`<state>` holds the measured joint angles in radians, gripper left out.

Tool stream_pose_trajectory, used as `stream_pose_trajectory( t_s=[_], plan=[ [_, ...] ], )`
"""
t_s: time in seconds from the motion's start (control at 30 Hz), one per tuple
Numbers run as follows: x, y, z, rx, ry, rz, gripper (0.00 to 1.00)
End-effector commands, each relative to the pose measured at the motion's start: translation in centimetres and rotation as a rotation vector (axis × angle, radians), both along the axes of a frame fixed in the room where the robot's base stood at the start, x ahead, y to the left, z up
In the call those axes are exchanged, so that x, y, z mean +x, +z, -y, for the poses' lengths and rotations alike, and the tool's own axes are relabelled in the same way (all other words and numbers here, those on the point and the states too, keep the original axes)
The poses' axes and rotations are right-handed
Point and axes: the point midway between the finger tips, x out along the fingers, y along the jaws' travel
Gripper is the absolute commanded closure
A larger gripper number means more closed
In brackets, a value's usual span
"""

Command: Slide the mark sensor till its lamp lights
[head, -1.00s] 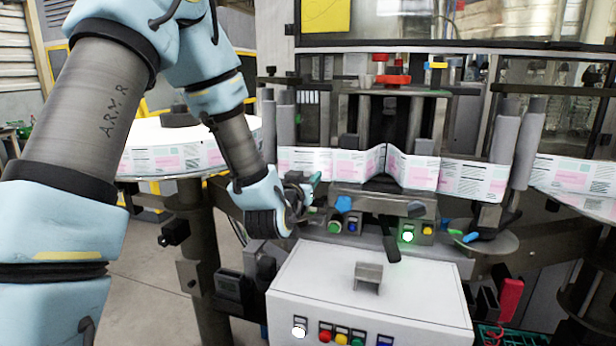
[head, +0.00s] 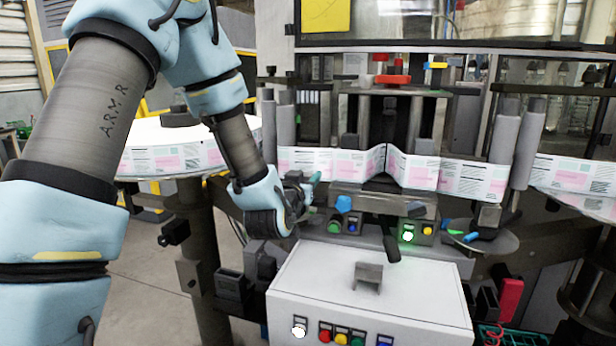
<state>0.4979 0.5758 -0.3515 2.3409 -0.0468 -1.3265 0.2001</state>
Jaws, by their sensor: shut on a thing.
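My gripper (head: 304,193) is at the left end of the label path, just in front of and below the printed label web (head: 305,160). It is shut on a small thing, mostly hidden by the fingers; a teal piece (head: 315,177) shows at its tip. I cannot tell for sure that this is the mark sensor. A green lamp (head: 408,236) glows on a small box right of my gripper. Whether it is the sensor's own lamp is not clear.
A blue knob (head: 343,204) is close to the right of my gripper. A white control box (head: 330,282) with several coloured buttons stands below. Grey rollers (head: 530,145) stand at right, and a large label reel (head: 160,155) is behind my arm at left.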

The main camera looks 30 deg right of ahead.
Motion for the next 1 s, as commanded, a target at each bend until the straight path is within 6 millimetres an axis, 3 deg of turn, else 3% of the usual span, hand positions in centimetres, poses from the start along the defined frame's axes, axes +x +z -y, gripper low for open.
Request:
stream_pose_trajectory(
  t_s=[0.83, 0.87, 1.0],
  plan=[
    [-0.46, 0.01, 0.47, -0.001, 0.000, -0.001, 1.00],
    [-0.46, 0.01, 0.46, -0.001, 0.000, -0.001, 0.56],
    [-0.46, 0.01, 0.46, 0.000, 0.000, 0.000, 0.45]
  ],
)
